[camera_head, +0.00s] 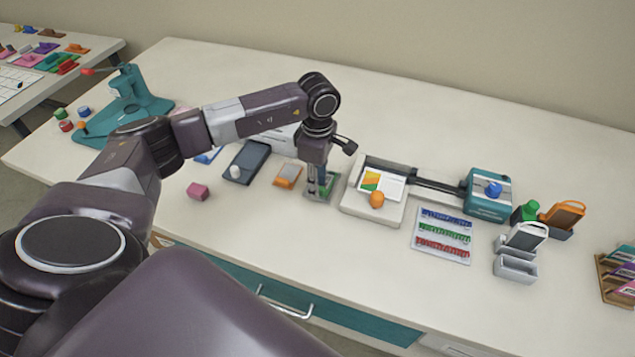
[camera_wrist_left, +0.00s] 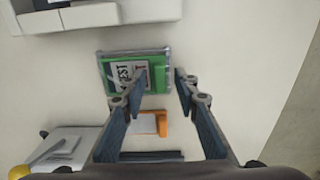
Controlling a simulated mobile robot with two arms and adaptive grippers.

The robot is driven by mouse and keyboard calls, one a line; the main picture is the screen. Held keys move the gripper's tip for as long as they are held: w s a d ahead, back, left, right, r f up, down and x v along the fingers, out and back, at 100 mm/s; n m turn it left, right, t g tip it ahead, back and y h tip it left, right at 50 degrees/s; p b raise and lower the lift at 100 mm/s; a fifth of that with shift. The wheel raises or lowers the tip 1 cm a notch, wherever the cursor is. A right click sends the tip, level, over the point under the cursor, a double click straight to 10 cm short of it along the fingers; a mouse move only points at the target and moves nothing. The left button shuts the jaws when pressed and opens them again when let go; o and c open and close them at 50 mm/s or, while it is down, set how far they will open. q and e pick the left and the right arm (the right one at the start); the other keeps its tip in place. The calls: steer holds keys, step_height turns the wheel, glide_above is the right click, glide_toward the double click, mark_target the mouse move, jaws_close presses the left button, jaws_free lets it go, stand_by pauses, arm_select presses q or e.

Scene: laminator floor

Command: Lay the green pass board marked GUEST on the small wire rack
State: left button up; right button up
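The green pass board (camera_wrist_left: 158,66) lies flat, with the letters EST readable on its white label; the rest of the word is hidden by a finger. Grey wire edges of the small wire rack (camera_wrist_left: 169,53) show around it, so the board appears to lie on the rack. In the head view, the green board (camera_head: 329,183) shows partly behind my left gripper (camera_head: 320,190). My left gripper (camera_wrist_left: 158,88) is open, pointing down over the board, with nothing between its fingers. The gap between fingertips and board is hard to judge. My right gripper is out of view.
An orange-framed card (camera_head: 288,175) lies left of the rack. A white trimmer with an orange knob (camera_head: 376,200) stands close on its right. A pink block (camera_head: 198,191) and a dark flat device (camera_head: 246,162) lie farther left. The table front below the rack is clear.

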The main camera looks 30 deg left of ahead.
arm_select(q)
steer(key=shift+r, duration=0.2)
steer(key=shift+w+r, duration=0.1)
steer(key=shift+r, duration=0.25)
step_height(320, 180, up, 11)
steer(key=b, duration=0.3)
steer(key=shift+r, duration=0.15)
